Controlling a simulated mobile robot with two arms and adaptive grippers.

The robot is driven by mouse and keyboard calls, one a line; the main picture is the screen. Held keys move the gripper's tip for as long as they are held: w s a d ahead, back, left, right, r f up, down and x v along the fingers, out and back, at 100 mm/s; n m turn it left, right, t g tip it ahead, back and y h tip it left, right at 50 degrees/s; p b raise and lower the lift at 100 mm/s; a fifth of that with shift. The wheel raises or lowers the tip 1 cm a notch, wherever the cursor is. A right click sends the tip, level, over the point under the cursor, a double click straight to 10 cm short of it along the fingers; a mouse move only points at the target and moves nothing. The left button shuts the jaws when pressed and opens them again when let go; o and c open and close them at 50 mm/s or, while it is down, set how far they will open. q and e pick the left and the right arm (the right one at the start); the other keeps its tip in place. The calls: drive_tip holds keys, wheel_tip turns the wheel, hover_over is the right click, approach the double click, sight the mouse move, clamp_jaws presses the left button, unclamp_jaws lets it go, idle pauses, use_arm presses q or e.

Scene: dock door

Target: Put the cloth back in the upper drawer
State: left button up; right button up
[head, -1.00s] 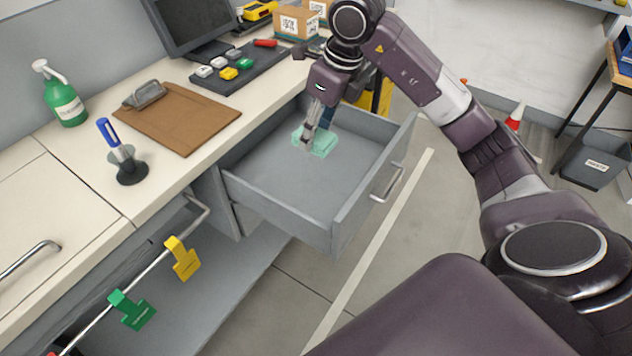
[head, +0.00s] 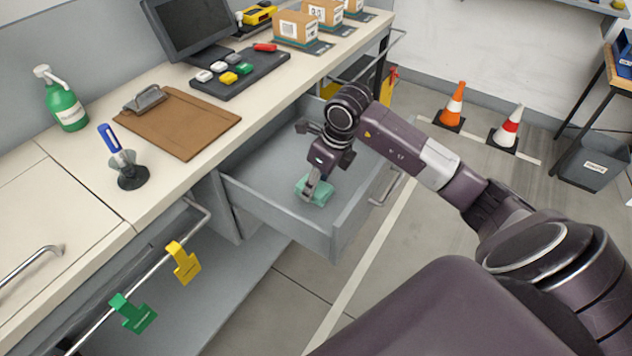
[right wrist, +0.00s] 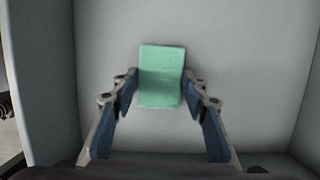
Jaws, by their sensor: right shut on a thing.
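The cloth (head: 314,193) is a small mint-green folded pad, seen inside the open grey upper drawer (head: 275,209) toward its near side. My right gripper (head: 312,188) points down into the drawer and is shut on the cloth. In the right wrist view the cloth (right wrist: 161,62) sits between the two fingertips of the gripper (right wrist: 161,90), with the grey drawer floor behind it. I cannot tell whether the cloth touches the floor. The drawer is otherwise empty where I can see; my arm hides its far part. My left gripper is not in view.
Yellow (head: 182,262) and green (head: 132,313) tags hang on a rail. Cones (head: 453,105) stand on the floor beyond.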

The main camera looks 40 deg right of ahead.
sight(327, 192)
drive_tip(key=shift+f, duration=0.15)
drive_tip(key=o, duration=1.1)
drive_tip(key=shift+r, duration=0.25)
drive_tip(key=v, duration=1.2)
drive_tip(key=shift+b, duration=0.4)
